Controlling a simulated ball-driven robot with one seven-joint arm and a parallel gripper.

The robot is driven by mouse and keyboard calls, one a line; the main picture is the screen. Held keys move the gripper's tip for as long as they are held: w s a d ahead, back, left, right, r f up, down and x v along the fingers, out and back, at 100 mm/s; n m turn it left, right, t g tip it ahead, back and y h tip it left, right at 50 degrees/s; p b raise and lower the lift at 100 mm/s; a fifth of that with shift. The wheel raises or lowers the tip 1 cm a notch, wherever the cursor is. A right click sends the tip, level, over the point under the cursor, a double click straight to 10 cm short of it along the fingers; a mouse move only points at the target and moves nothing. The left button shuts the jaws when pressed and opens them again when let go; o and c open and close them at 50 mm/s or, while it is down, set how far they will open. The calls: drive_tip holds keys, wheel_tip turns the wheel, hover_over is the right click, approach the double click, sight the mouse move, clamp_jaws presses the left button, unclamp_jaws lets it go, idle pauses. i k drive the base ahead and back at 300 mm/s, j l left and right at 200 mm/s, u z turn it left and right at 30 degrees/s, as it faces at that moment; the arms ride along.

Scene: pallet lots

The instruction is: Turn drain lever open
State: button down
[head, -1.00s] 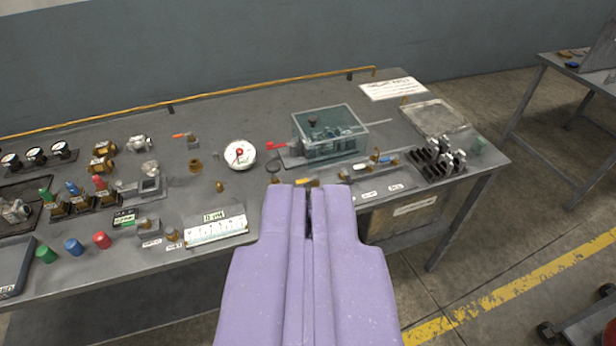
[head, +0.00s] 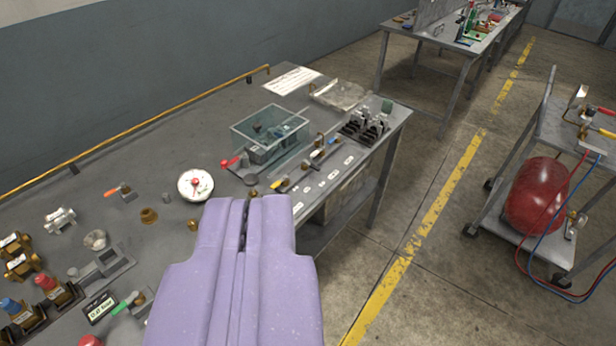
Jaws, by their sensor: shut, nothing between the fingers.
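My gripper (head: 246,203), purple, points forward over the front part of the workbench. Its fingers are together and hold nothing. No lever can be read as the drain lever. Several small levers show: a red one (head: 230,162) beside the clear box, an orange one (head: 111,192) at the left, a yellow one (head: 281,185) near the front edge, and a green one (head: 122,308) at lower left. On the cart at the right, a red tank (head: 536,196) has a small fitting (head: 571,226) low on its right side.
Red and blue hoses (head: 530,262) hang from the cart (head: 484,228). Open floor (head: 425,170) with a yellow line lies between bench and cart.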

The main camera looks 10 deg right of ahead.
sight(285, 178)
drive_tip(key=i+l+u, duration=0.1)
drive_tip(key=i, duration=0.4)
drive_tip(key=i+l+u, duration=0.1)
drive_tip(key=i+l, duration=0.15)
drive_tip(key=i, duration=0.3)
drive_tip(key=i+l+u, duration=0.1)
drive_tip(key=i+l, duration=0.15)
drive_tip(key=i, duration=0.25)
